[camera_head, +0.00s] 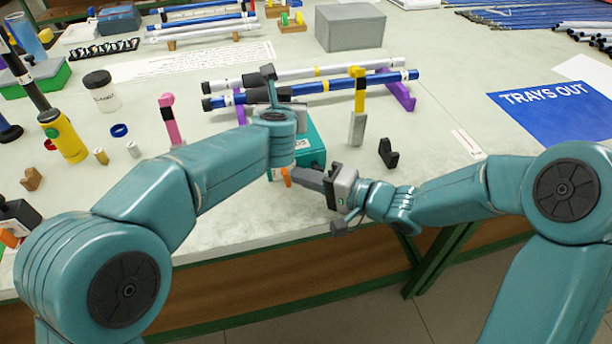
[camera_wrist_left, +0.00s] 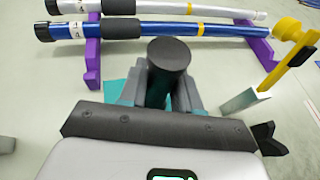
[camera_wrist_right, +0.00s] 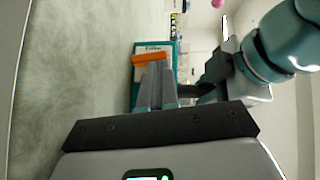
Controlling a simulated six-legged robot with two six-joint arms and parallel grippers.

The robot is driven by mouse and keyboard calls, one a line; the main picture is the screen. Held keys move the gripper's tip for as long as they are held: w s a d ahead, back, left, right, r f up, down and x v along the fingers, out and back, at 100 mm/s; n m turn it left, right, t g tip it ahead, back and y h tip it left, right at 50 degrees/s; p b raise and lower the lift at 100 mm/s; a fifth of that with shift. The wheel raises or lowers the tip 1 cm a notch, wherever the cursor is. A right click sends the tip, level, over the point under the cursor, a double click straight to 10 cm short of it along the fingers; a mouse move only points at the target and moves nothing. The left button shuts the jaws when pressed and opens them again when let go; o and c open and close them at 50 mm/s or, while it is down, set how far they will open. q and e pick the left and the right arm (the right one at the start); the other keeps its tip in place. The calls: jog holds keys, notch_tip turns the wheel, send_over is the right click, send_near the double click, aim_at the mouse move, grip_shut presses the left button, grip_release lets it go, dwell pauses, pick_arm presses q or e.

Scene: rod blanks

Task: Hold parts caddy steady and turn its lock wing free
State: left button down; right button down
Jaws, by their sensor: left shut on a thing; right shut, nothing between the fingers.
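The teal parts caddy (camera_head: 316,146) stands near the table's front edge, partly hidden by my left arm. My left gripper (camera_wrist_left: 160,90) is shut on its dark round-topped handle (camera_wrist_left: 170,54), seen from above in the left wrist view. The orange lock wing (camera_head: 287,177) is on the caddy's front. In the right wrist view the wing (camera_wrist_right: 149,59) is a bar beside the teal face (camera_wrist_right: 169,47). My right gripper (camera_head: 298,176) is shut and empty, its tips right at the wing. I cannot tell whether they touch it.
Behind the caddy, blue and white rods (camera_head: 340,84) lie on purple stands (camera_head: 399,92). A yellow-topped post (camera_head: 357,105) and a black bracket (camera_head: 388,153) stand to the right. A pink clamp (camera_head: 170,120) stands left.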

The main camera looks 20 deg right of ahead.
jog(key=shift+a+r+n+g+h, duration=0.15)
jog(key=shift+r+n+g+h, duration=0.1)
jog(key=shift+n+g+h, duration=0.25)
jog(key=shift+a+r+n+g+h, duration=0.3)
jog(key=shift+a+r+n+h, duration=0.1)
jog(key=shift+n+h, duration=0.4)
jog(key=shift+a+r+n+h, duration=0.2)
jog(key=shift+n+h, duration=0.15)
jog(key=shift+h, duration=0.25)
jog(key=shift+a+r+n+h, duration=0.1)
jog(key=shift+a+n+h, duration=0.1)
jog(key=shift+n+h, duration=0.3)
jog(key=shift+s+a+g, duration=0.1)
jog(key=shift+a+g, duration=0.2)
jog(key=shift+a, duration=0.3)
jog(key=shift+r, duration=0.1)
jog(key=shift+r, duration=0.8)
jog(key=shift+d, duration=0.1)
jog(key=a+v, duration=0.1)
jog(key=v, duration=0.8)
jog(key=shift+s+d+r, duration=0.25)
jog(key=shift+s+r, duration=0.15)
jog(key=shift+r, duration=0.1)
